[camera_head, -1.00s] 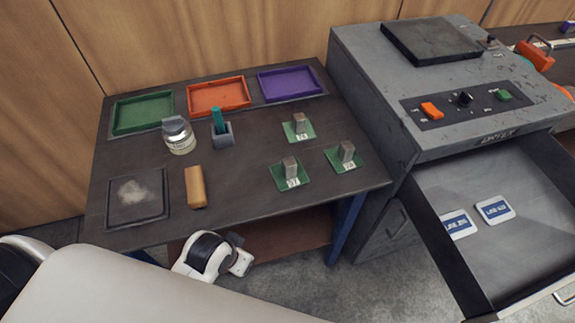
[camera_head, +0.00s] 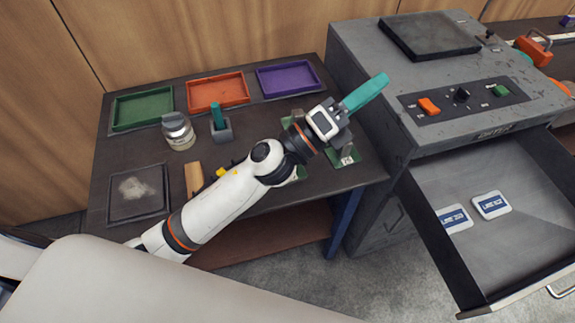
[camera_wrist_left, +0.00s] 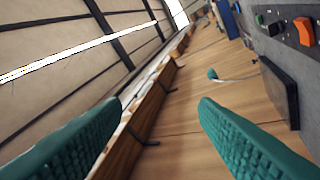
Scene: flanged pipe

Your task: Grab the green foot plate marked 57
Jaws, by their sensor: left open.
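Three green foot plates with grey blocks stand on the dark table, mostly hidden by my left arm in the head view. The right plate (camera_head: 347,160) shows partly beside my wrist. The front plate (camera_head: 301,173) and the back plate (camera_head: 287,121) show only as slivers. I cannot read which plate is marked 57. My left gripper (camera_head: 365,92) is raised above the table's right side, with its teal fingers pointing up and right, away from the plates. In the left wrist view the fingers (camera_wrist_left: 160,108) are apart with nothing between them. My right gripper is not in view.
Green (camera_head: 143,110), orange (camera_head: 217,93) and purple (camera_head: 288,78) trays line the table's back. A glass jar (camera_head: 178,131), a holder with a teal item (camera_head: 221,130) and a dark pad (camera_head: 138,193) stand left. A grey machine (camera_head: 440,85) with an open drawer (camera_head: 490,265) stands right.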

